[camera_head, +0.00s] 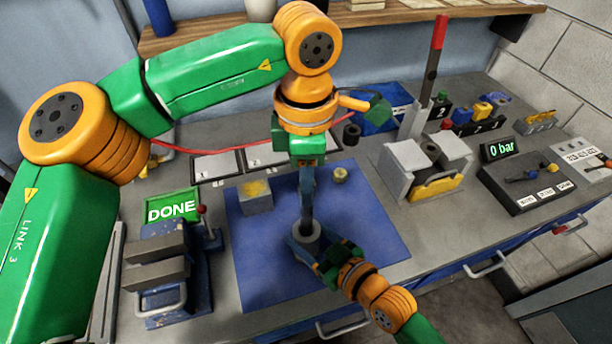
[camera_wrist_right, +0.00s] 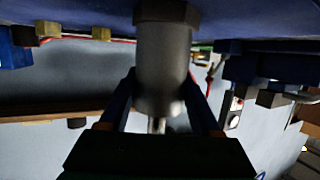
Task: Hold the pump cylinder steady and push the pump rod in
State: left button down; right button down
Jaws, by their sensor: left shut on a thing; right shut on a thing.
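The pump cylinder (camera_head: 308,244) is a short grey tube standing on the blue mat in the head view. My right gripper (camera_head: 308,250) comes from the front right and is shut around its sides. In the right wrist view the cylinder (camera_wrist_right: 163,70) sits between the two dark blue fingers (camera_wrist_right: 162,105), with a dark collar (camera_wrist_right: 166,12) at one end. A thin bright rod (camera_wrist_right: 157,125) shows at its other end. My left gripper (camera_head: 307,205) points straight down above the cylinder and is shut on the pump rod, which its fingers mostly hide.
The blue mat (camera_head: 262,290) also holds a grey block with a yellow top (camera_head: 256,196) and a small yellowish part (camera_head: 340,175). A vise (camera_head: 165,268) and a green DONE sign (camera_head: 173,206) stand left. A grey fixture (camera_head: 404,160) and a 0 bar display (camera_head: 501,149) stand right.

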pick_arm(q)
jog(key=shift+f, duration=3.5)
dwell(1.1)
jog(key=shift+c, duration=0.9)
grip_release()
jog(key=shift+r, duration=3.5)
pick_arm(e)
grip_release()
